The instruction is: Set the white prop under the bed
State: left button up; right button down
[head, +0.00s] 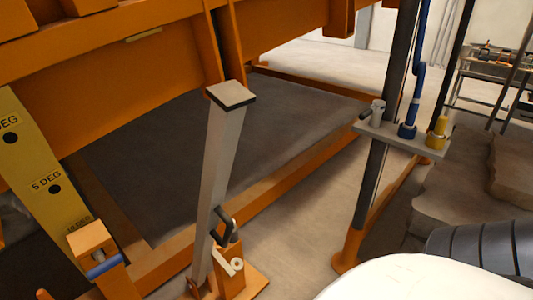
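The white prop (219,165) is a pale square bar with a dark-edged cap (230,95) on top. It stands nearly upright, leaning a little to the right, with its foot at an orange bracket (243,280) on the lower frame. Its cap is in view just below and in front of the orange bed (150,75). I cannot tell whether they touch. A black handle and a small pale lever (231,263) sit near the prop's foot. Neither of my grippers is in view.
A yellow angle scale (45,170) marked "5 DEG" is at left, above an orange block with a blue pin (103,266). A dark mat (190,160) lies under the bed. A post at right carries a small shelf (402,139) with blue and yellow fittings. Stone slabs (510,165) lie far right.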

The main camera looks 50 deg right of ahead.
aim_at(230, 100)
jog(key=u, duration=1.15)
jog(key=i, duration=0.75)
jog(key=z, duration=3.15)
jog(key=i, duration=0.5)
jog(key=u, duration=0.1)
